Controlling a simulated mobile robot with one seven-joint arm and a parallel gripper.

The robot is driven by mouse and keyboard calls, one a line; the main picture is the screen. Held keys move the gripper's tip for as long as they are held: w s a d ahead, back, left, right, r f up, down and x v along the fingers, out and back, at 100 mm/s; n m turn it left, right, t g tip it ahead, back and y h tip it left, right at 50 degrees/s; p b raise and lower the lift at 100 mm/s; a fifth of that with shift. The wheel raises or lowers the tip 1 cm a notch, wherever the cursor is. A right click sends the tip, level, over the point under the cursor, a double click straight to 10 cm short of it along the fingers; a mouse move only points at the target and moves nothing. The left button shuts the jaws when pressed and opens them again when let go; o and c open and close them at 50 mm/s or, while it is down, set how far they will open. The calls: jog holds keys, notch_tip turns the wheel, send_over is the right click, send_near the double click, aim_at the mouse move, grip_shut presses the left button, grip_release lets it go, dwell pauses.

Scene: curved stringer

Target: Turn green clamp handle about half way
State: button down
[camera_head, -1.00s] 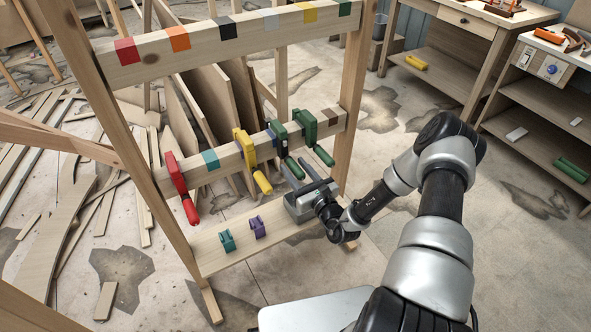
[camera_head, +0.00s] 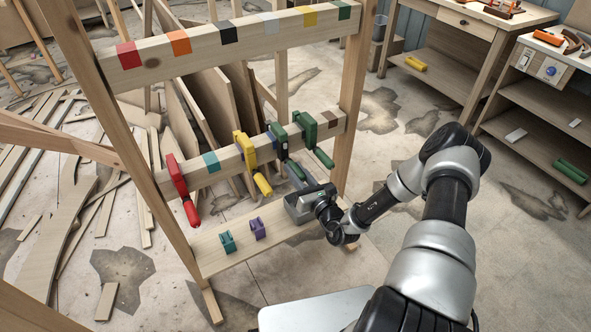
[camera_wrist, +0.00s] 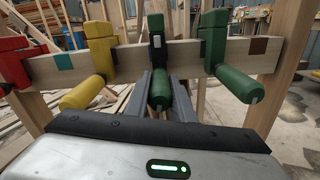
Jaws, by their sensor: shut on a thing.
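Two green clamps hang side by side on the middle beam of the wooden rack. The left one (camera_head: 278,136) has a slimmer body with a dark block, and the right one (camera_head: 308,128) is wider. My gripper (camera_head: 297,175) reaches up from below to the left green clamp. In the wrist view its grey fingers (camera_wrist: 160,90) stand on either side of that clamp's green handle (camera_wrist: 160,88), shut on it. The right clamp's green handle (camera_wrist: 238,84) hangs free, tilted, to the right of my fingers. In the head view the held handle is mostly hidden.
A yellow clamp (camera_head: 245,150) and a red clamp (camera_head: 177,175) hang on the same beam to the left. Small teal (camera_head: 227,241) and purple (camera_head: 257,229) clamps sit on the lower board. The rack's right post (camera_head: 354,90) stands near my arm.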

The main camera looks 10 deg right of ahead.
jog(key=m+p, duration=0.1)
jog(key=m, duration=0.2)
jog(key=shift+m, duration=0.4)
jog(key=m+p, duration=0.1)
jog(key=m, duration=0.2)
jog(key=shift+m, duration=0.3)
jog(key=m, duration=0.4)
jog(key=shift+p, duration=0.3)
jog(key=shift+m, duration=1.9)
jog(key=c, duration=1.5)
grip_release()
